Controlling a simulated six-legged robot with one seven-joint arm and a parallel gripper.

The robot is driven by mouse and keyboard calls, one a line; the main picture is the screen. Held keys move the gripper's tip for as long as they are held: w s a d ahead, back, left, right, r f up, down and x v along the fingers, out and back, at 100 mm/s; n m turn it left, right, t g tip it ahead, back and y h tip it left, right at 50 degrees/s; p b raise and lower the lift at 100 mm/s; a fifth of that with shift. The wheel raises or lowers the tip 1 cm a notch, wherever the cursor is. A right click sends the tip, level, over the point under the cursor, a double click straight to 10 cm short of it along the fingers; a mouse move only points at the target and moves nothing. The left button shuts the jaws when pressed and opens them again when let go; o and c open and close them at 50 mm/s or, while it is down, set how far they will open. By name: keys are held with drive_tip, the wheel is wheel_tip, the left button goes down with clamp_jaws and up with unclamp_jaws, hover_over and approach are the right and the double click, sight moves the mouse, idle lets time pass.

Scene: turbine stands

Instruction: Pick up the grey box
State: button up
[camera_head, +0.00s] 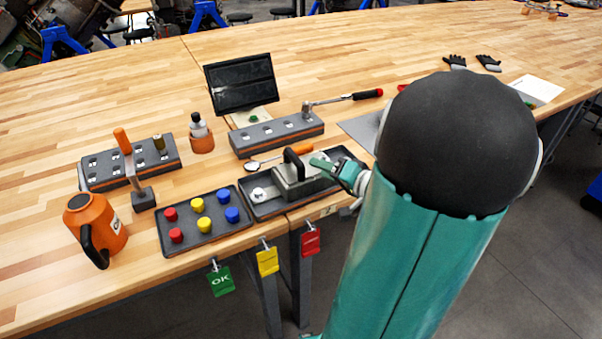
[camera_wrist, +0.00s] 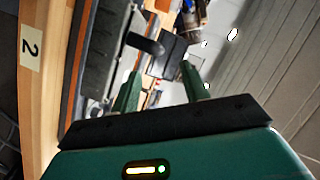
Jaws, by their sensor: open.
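The grey box (camera_head: 293,185) has a black handle on top and stands in a dark tray (camera_head: 262,209) near the table's front edge. My gripper (camera_head: 322,163) is at the right end of the box, close to its handle. In the wrist view my gripper (camera_wrist: 162,76) has its two green fingers apart with nothing held between them. The black handle (camera_wrist: 147,44) shows just ahead of the left finger, and the box (camera_wrist: 103,50) is a grey surface at the left. I cannot tell if a finger touches it.
Left of the box is a tray (camera_head: 205,241) of coloured knobs. Behind are a grey holder block (camera_head: 277,134), an orange-handled tool (camera_head: 290,151) and a black screen (camera_head: 240,83). An orange jug (camera_head: 95,229) stands at the left. Tags hang from the front edge.

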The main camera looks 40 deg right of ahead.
sight(295, 154)
drive_tip(key=x, duration=0.6)
drive_tip(key=shift+d+f, duration=0.1)
drive_tip(key=shift+d, duration=0.2)
drive_tip(key=x, duration=0.5)
drive_tip(key=shift+w, duration=0.1)
clamp_jaws()
